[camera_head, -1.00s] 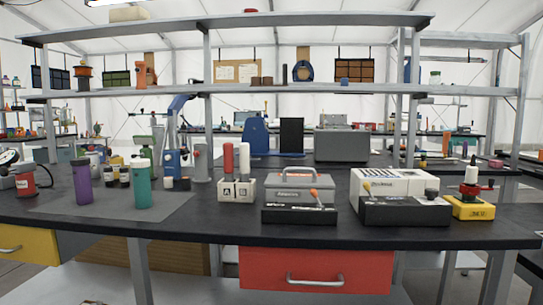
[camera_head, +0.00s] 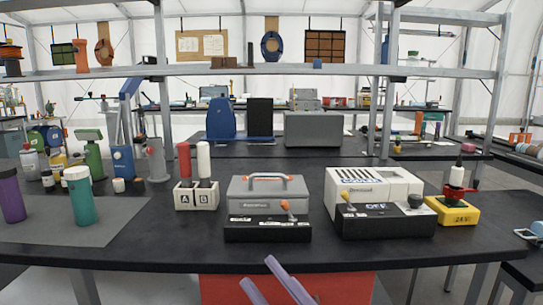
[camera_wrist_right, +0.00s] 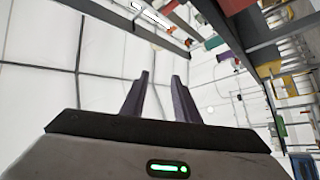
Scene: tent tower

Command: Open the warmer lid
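A grey box with an orange-topped carrying handle (camera_head: 267,190) stands in the middle of the black bench, its lid down; its label is too small to read surely. A black control panel with an orange lever (camera_head: 268,229) sits against its front. My right gripper (camera_head: 258,272) reaches in at the bottom of the head view, low in front of the bench edge and apart from the box. In the right wrist view its two purple-grey fingers (camera_wrist_right: 160,98) stand apart with nothing between them. My left gripper is out of view.
A white slotted machine (camera_head: 378,187) with a black lever panel stands right of the box, with a yellow block (camera_head: 452,211) beyond. The A/B block (camera_head: 196,196) with red and white cylinders stands left. Bottles stand on a grey mat (camera_head: 115,215). Shelves cross above.

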